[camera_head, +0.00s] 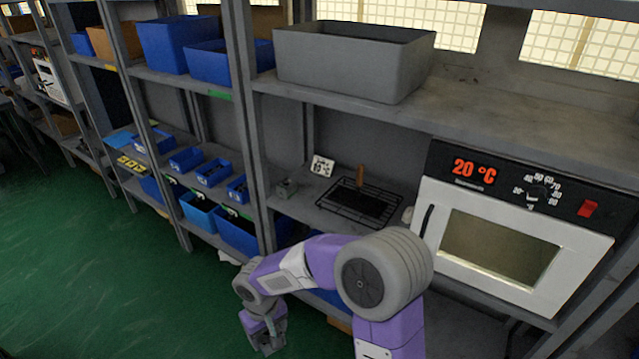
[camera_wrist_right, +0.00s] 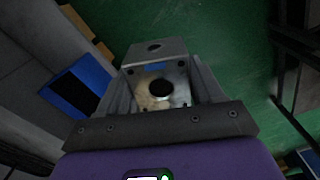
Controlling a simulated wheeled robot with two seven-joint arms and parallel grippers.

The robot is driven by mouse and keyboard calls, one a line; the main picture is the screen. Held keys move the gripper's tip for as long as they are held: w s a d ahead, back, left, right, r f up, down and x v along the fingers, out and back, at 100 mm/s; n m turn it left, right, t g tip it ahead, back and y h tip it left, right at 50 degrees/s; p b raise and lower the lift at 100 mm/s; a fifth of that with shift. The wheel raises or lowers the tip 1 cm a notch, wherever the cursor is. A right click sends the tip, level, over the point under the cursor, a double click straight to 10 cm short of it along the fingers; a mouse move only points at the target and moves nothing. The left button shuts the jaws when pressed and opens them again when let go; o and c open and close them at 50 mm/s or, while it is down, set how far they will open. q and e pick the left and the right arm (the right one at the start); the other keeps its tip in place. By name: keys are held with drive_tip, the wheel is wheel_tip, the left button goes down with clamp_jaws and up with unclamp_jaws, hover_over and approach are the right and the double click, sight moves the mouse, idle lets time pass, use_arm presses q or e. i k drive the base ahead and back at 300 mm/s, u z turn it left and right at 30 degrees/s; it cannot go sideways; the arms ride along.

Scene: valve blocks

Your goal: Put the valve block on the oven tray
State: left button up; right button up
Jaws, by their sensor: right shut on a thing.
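My right gripper (camera_head: 267,342) hangs low at the bottom of the head view, in front of the shelves and well below the tray's shelf. In the right wrist view, the right gripper (camera_wrist_right: 158,72) is shut on a metallic valve block (camera_wrist_right: 150,103) with a round dark hole and small corner holes. The oven tray (camera_head: 375,207) is a black wire rack with a dark plate, lying on the middle shelf left of the oven. A wooden-looking handle stands up at its back. My left gripper is out of view.
The white oven (camera_head: 500,245) is closed and shows 20 °C. A white card (camera_head: 322,166) stands behind the tray. A grey bin (camera_head: 350,60) sits on the shelf above. Blue bins (camera_head: 237,235) fill the left shelves. Shelf posts flank the bay; the green floor is open at left.

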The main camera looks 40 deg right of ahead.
sight(345, 197)
drive_tip(key=u, duration=0.05)
drive_tip(key=i, duration=1.65)
drive_tip(key=z, duration=2.65)
drive_tip(key=k, duration=0.5)
drive_tip(key=u, duration=0.85)
drive_tip(key=i, duration=1.5)
